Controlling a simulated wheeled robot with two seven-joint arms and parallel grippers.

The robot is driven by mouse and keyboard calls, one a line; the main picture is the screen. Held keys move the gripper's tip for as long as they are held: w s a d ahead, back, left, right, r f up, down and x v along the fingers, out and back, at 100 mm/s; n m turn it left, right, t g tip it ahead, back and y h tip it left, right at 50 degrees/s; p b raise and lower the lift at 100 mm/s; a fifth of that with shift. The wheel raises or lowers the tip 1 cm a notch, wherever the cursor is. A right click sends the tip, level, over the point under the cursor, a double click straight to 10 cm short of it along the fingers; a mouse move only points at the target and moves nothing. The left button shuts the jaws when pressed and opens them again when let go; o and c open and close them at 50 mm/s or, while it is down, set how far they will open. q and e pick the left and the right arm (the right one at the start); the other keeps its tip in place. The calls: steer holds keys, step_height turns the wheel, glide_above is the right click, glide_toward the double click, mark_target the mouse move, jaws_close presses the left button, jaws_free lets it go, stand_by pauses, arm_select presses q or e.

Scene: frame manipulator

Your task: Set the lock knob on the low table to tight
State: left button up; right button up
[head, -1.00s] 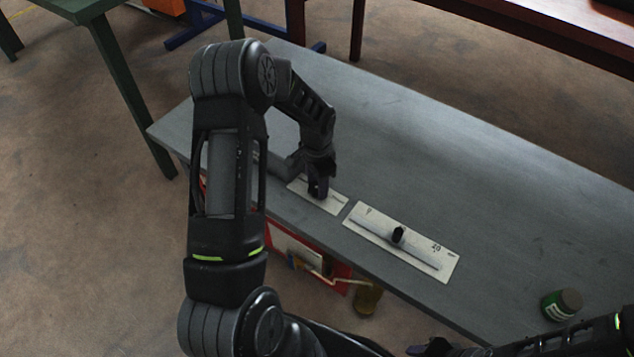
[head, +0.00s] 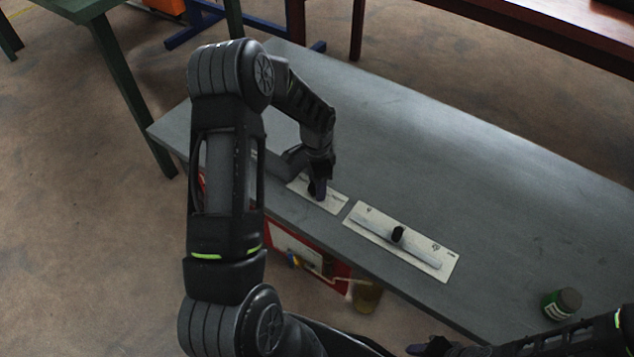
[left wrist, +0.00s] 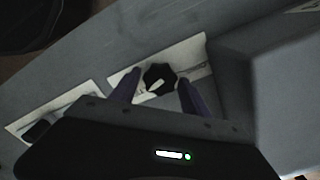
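The low table (head: 450,150) is a long grey surface. Two white plates lie near its front edge. The left plate (head: 336,204) lies under my left gripper (head: 318,190); in the left wrist view it carries a black lock knob (left wrist: 159,78) with a pale pointer mark. The fingers of my left gripper (left wrist: 158,92) are spread, one on each side of the knob, with gaps visible. The label writing is too small to read. My right gripper (head: 432,347) is at the bottom edge, away from the plates; its fingers are not clear.
The right plate (head: 447,268) has a slot with a black slider knob (head: 398,235). A dark green-labelled jar (head: 562,303) stands near the front right. A red-framed box (head: 335,272) and a yellowish jar (head: 367,297) are below the front edge. The back of the table is clear.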

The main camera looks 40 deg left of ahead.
arm_select(q)
steer(key=shift+o, duration=1.2)
steer(key=shift+r, duration=0.1)
step_height(320, 180, up, 8)
steer(key=shift+f+p, duration=0.15)
steer(key=shift+p, duration=0.5)
